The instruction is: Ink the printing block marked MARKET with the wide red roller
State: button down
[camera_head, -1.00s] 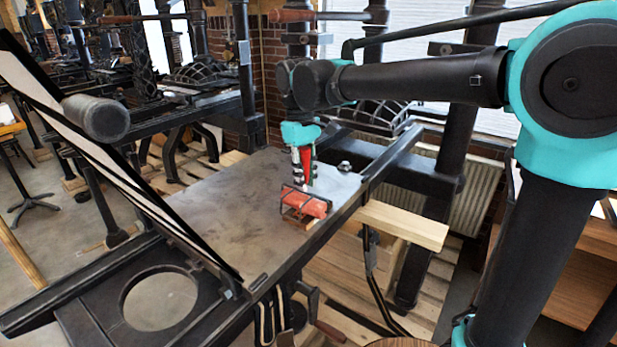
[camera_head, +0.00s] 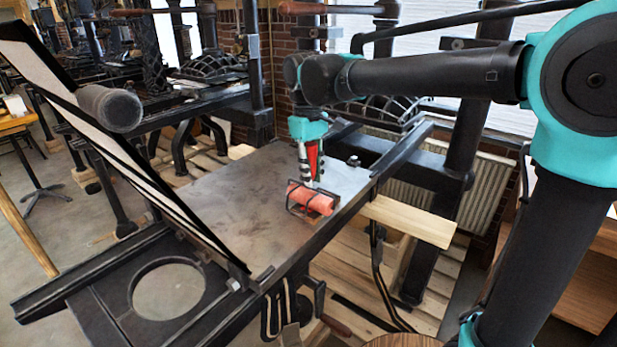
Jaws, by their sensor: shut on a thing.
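The wide red roller (camera_head: 312,199) sits in a dark wire frame low over the flat metal press bed (camera_head: 235,200), near its right edge. My gripper (camera_head: 309,178) points down from above and is shut on the roller's red handle (camera_head: 313,158). The roller lies just below the fingertips. The printing block marked MARKET cannot be made out clearly; the roller and its frame cover the spot where a brown block edge showed earlier. No lettering is readable. Whether the roller touches anything beneath it cannot be told.
A small dark knob-like item (camera_head: 353,161) stands on the bed's far right corner. The raised frame (camera_head: 130,150) slants up at the left. A pale wooden plank (camera_head: 410,220) lies right of the bed. The bed's left and middle are bare.

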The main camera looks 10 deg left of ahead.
jog(key=shift+w+d, duration=1.5)
jog(key=shift+w, duration=2.1)
jog(key=s+a, duration=0.4)
jog(key=s, duration=0.5)
jog(key=shift+s, duration=0.25)
jog(key=shift+r, duration=2.5)
jog(key=shift+f, duration=0.1)
jog(key=shift+f, duration=2)
jog(key=shift+f, duration=0.4)
